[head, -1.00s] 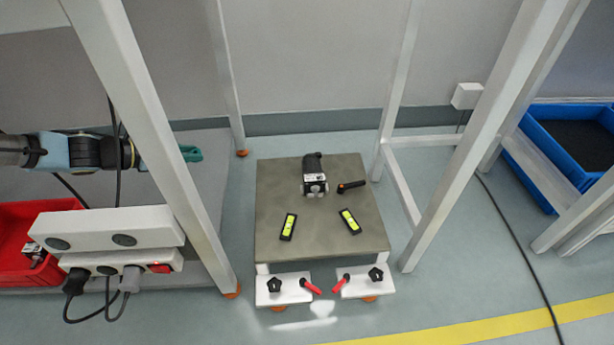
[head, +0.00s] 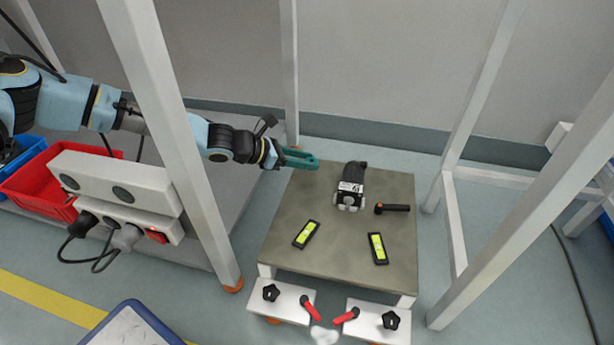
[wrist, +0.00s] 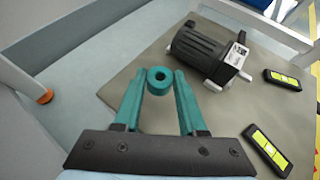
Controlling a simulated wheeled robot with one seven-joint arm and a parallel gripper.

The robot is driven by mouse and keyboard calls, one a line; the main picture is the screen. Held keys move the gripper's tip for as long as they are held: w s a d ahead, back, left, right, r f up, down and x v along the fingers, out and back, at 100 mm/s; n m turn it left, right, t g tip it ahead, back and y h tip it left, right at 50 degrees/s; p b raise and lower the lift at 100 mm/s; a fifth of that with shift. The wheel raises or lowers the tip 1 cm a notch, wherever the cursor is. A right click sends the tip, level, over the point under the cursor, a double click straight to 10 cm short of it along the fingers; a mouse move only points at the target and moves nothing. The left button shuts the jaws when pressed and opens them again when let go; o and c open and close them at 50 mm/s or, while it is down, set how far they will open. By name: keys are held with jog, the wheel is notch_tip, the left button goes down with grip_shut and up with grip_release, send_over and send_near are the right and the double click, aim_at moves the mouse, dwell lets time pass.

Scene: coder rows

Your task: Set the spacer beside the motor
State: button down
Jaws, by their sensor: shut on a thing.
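My gripper (head: 301,159) has teal fingers and is over the back left corner of the grey-brown table plate (head: 335,240). It is shut on the spacer, a short teal ring with a central hole (wrist: 159,81), held between the fingertips in the wrist view. In the head view I cannot make out the spacer apart from the fingers. The motor (head: 350,187), black with a silver front and a white label, lies on the plate to the right of my gripper. In the wrist view the motor (wrist: 205,52) is ahead and right, apart from the spacer.
A black handle with an orange end (head: 393,209) lies right of the motor. Two yellow-green levels (head: 306,235) (head: 378,248) lie nearer the front. White frame posts (head: 172,150) (head: 530,195) stand on both sides. The plate's left back area is bare.

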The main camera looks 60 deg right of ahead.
aim_at(305, 180)
jog(key=shift+f+b, duration=0.85)
jog(key=shift+f, duration=1.15)
jog(key=shift+f, duration=0.1)
jog(key=shift+c, duration=2.3)
grip_release()
jog(key=p+v, duration=0.6)
jog(key=v, duration=0.6)
jog(key=shift+w+a, duration=0.1)
